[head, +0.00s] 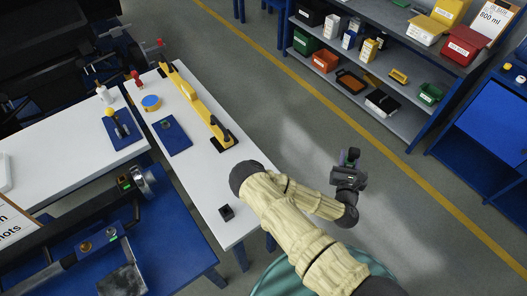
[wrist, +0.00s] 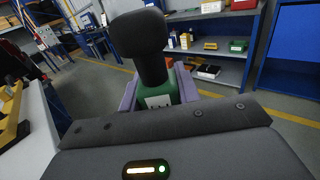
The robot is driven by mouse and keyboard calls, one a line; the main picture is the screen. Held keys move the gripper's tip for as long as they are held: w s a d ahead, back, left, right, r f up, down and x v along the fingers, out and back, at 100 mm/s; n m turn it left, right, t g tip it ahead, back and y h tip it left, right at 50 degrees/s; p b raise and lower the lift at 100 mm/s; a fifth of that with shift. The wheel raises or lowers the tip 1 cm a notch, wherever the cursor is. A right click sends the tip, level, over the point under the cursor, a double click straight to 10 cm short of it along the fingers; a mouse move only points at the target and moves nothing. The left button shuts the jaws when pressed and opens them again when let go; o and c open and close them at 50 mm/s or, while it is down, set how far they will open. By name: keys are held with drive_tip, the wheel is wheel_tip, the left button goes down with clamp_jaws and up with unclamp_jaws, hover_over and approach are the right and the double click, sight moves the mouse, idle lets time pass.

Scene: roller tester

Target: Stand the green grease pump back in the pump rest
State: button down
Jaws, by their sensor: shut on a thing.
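My gripper (head: 347,176) is held over the open floor, right of the white bench. It is shut on the green grease pump (head: 352,156), whose dark knob sticks up above the jaws. In the wrist view the pump (wrist: 160,93) shows a green body with a pale label and a black handle on top, between the purple fingers of my gripper (wrist: 157,97). Its lower part is hidden by the gripper body. A small dark square block (head: 226,212) sits near the front end of the bench; I cannot tell for sure that it is the pump rest.
A grey shelf (head: 400,128) with bins stands at the back right. The floor between is clear.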

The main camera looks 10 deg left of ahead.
drive_tip(key=shift+a+r, duration=0.1)
drive_tip(key=shift+a, duration=0.1)
drive_tip(key=a+r+m+g+h+p, duration=0.15)
drive_tip(key=a+r+m+h, duration=0.35)
drive_tip(key=a+r, duration=0.55)
drive_tip(key=s+a+f+m+g+h+p, duration=0.2)
drive_tip(key=s+a+h, duration=0.4)
drive_tip(key=s+a, duration=0.4)
drive_tip(key=a+g, duration=0.1)
drive_tip(key=a, duration=0.3)
drive_tip(key=shift+s+f+m, duration=0.15)
drive_tip(key=shift+s+m, duration=0.15)
drive_tip(key=shift+m, duration=0.1)
